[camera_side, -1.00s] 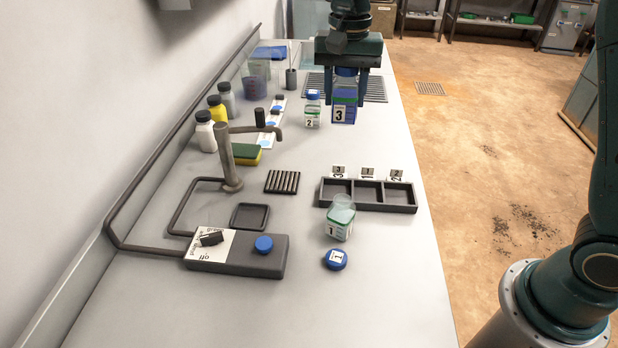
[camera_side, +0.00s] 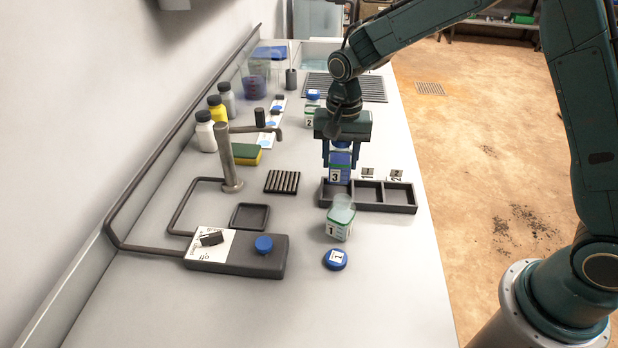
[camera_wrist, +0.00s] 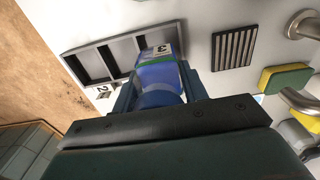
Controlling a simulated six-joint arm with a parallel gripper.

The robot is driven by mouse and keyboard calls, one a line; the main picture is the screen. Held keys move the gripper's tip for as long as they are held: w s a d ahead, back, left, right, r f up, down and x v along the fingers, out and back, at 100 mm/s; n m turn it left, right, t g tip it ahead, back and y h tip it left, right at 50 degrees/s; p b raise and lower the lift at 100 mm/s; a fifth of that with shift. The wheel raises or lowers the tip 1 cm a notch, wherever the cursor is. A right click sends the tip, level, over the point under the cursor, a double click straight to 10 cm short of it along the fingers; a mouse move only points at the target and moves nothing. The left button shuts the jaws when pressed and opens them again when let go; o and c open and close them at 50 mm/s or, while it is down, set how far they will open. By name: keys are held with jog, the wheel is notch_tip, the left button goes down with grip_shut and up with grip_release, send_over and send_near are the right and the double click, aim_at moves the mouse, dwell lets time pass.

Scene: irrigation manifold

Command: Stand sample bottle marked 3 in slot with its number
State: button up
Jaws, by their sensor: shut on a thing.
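The bottle is upright at the leftmost slot of the dark three-slot rack (camera_side: 388,207). Its lower end is at or just above that slot; I cannot tell if it touches the floor. The wrist view also shows the bottle (camera_wrist: 159,72) between the fingers, over the end slot of the rack (camera_wrist: 97,62). The tag behind the left slot is hidden now; tags 1 (camera_side: 368,173) and 2 (camera_side: 397,175) show behind the middle and right slots, which are empty.
Open bottle 1 (camera_side: 341,218) stands just in front of the rack, its blue cap (camera_side: 335,259) nearby. Bottle 2 (camera_side: 312,110) stands behind my gripper. A tap (camera_side: 231,160), sponge (camera_side: 246,154), ribbed pad (camera_side: 282,182) and switch box (camera_side: 240,255) lie to the left.

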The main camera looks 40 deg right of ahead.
aim_at(339, 174)
jog(key=shift+f, duration=0.35)
jog(key=shift+f, duration=0.1)
jog(key=shift+f, duration=2.05)
jog(key=shift+f, duration=0.1)
jog(key=o, duration=1.1)
jog(key=shift+c, duration=0.2)
notch_tip(339, 174, up, 12)
